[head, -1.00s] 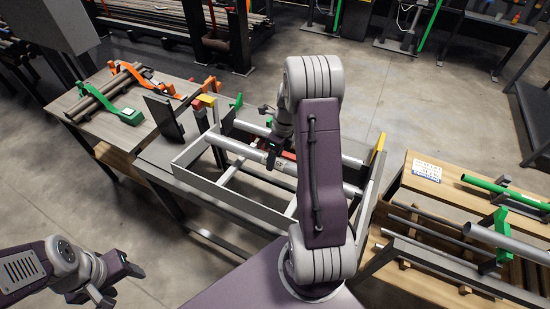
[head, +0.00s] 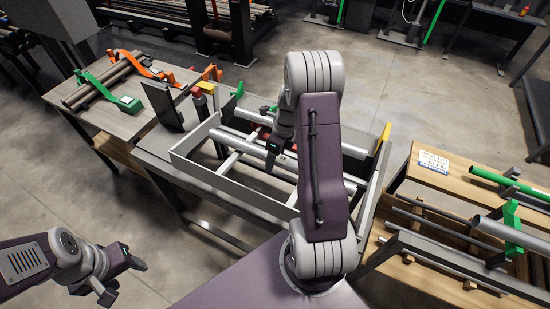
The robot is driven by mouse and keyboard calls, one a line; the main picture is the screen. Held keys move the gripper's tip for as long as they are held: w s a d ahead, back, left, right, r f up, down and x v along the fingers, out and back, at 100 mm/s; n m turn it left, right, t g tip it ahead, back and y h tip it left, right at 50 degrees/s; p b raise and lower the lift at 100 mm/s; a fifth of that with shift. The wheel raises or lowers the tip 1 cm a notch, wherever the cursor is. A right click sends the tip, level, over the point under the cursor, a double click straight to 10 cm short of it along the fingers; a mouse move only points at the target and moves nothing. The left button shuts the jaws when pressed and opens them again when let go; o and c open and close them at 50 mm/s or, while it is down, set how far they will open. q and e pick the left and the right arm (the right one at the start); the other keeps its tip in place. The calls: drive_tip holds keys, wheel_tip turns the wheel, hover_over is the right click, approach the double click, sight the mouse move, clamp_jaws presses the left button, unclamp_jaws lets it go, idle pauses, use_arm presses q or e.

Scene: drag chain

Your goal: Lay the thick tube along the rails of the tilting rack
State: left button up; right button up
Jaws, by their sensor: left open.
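The tilting rack (head: 215,184), a grey frame, stands on the middle table. Two silver tubes lie lengthwise in it: a rear one (head: 250,116) and a front one (head: 238,143). Another thick grey tube (head: 496,230) lies at the right edge on the wooden table; I cannot tell which tube the task means. My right gripper (head: 274,148) is low over the rack, at the tubes' middle. Its arm hides part of it, so its grip on a tube cannot be told. My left gripper (head: 122,280) is open and empty at lower left, away from the rack.
A left table (head: 62,97) bears brown tubes (head: 97,85) with green and orange holders. A dark upright plate (head: 163,107) stands at the rack's left. The wooden table (head: 440,181) at right holds thin rods, a green tube (head: 505,185) and a label. Floor shows between the tables.

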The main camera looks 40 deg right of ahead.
drive_tip(key=r, duration=0.3)
drive_tip(key=d+r, duration=0.1)
drive_tip(key=r, duration=0.5)
drive_tip(key=shift+s+d, duration=0.15)
drive_tip(key=shift+d, duration=0.25)
drive_tip(key=shift+f, duration=0.1)
idle(0.3)
